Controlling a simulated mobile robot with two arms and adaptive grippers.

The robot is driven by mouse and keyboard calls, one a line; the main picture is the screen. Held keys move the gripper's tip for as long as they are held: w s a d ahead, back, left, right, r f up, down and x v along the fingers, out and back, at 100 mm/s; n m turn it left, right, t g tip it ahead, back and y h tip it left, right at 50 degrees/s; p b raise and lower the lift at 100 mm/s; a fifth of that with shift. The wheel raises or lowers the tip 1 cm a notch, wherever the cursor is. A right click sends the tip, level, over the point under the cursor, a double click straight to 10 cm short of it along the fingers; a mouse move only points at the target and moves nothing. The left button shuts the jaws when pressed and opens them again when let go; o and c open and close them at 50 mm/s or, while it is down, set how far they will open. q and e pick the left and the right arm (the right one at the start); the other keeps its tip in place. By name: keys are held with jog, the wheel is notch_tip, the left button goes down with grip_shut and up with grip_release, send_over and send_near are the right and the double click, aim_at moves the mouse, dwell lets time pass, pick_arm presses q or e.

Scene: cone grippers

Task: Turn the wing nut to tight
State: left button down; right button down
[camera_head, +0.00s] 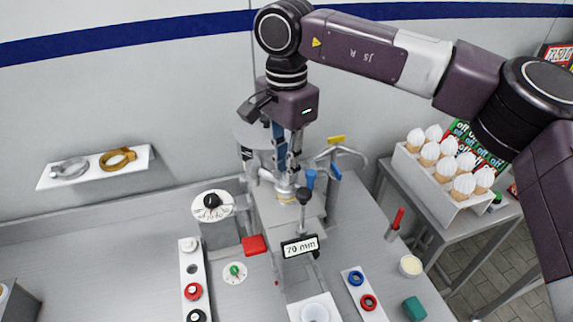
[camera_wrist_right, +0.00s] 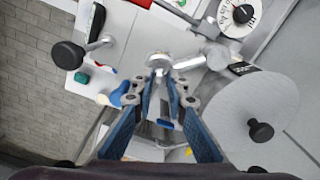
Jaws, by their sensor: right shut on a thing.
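The wing nut (camera_wrist_right: 158,61) is a small grey metal piece on the machine, seen between my fingertips in the right wrist view. My right gripper (camera_head: 288,178) reaches down from above onto the machine (camera_head: 266,206) in the head view. In the right wrist view its blue-padded fingers (camera_wrist_right: 165,78) converge and are shut on the wing nut. In the head view the fingers largely hide the nut, and its exact angle cannot be told. My left gripper is not in view.
A black-knobbed lever (camera_head: 303,197) and a "70 mm" sign (camera_head: 300,246) stand just in front. A white dial (camera_head: 213,205) is at the left. Cones in a holder (camera_head: 443,178) stand at the right. A wall shelf (camera_head: 97,168) holds two rings.

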jog(key=m+b, duration=0.2)
jog(key=m, duration=0.1)
jog(key=shift+f+b, duration=0.15)
jog(key=shift+b, duration=0.25)
jog(key=m+b, duration=0.2)
jog(key=m, duration=0.3)
jog(key=shift+m+b, duration=0.35)
jog(key=shift+m, duration=0.05)
jog(key=m+b, duration=0.2)
jog(key=m, duration=0.3)
jog(key=shift+r+m+b, duration=0.25)
jog(key=shift+m+b, duration=0.15)
jog(key=shift+m, duration=1.7)
jog(key=c, duration=1.9)
grip_release()
